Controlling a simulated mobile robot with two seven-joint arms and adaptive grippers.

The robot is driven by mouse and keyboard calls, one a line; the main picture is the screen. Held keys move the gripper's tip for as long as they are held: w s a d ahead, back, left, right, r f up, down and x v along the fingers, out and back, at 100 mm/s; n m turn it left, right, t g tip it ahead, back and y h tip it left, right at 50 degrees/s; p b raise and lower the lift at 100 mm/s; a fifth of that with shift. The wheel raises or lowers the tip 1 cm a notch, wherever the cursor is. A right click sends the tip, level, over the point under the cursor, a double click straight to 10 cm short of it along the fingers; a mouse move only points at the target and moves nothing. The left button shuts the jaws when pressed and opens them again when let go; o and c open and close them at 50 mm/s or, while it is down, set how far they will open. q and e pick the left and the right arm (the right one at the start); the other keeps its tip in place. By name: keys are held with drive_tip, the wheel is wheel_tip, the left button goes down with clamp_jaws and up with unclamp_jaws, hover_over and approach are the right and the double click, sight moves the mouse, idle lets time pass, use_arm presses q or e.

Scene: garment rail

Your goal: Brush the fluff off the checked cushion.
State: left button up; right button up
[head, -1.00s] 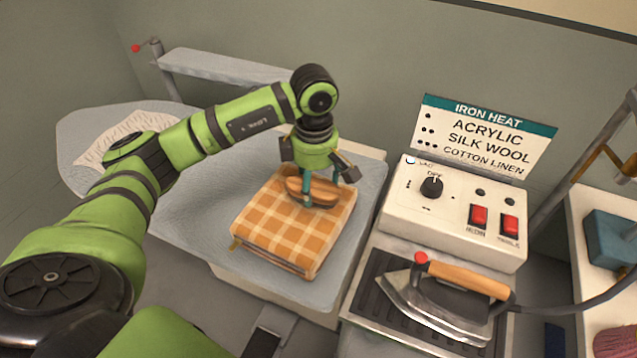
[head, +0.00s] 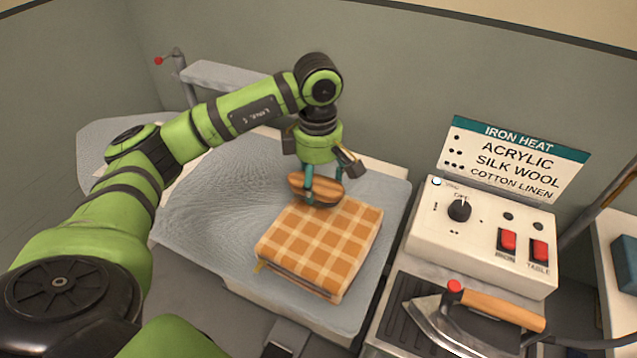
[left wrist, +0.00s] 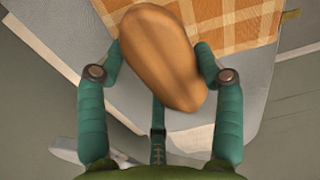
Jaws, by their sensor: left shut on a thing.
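The checked cushion (head: 322,245), orange with cream lines, lies on the grey ironing board (head: 205,205). My left gripper (head: 322,190) is shut on a wooden brush (head: 300,187) with an oval back. The brush is at the cushion's far left edge; whether it touches the cushion I cannot tell. In the left wrist view the brush (left wrist: 165,55) sits between the teal fingers, with the checked cushion (left wrist: 235,22) beyond it. The brush's underside is hidden. I see no fluff on the visible part of the cushion. My right gripper is not in view.
An iron (head: 450,330) with a wooden handle rests on a dark ribbed stand at the right front. A control box (head: 482,235) with a knob and red switches stands behind it, under a heat sign (head: 515,160). The board is bare left of the cushion.

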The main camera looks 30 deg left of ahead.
use_arm(q)
wheel_tip(320, 180, up, 2)
drive_tip(key=shift+p, duration=0.4)
drive_tip(key=shift+a+r+p, duration=0.2)
drive_tip(key=shift+r+p, duration=0.25)
drive_tip(key=shift+r, duration=0.25)
drive_tip(key=shift+d+r, duration=0.15)
drive_tip(key=shift+r, duration=0.3)
drive_tip(key=shift+f, duration=0.1)
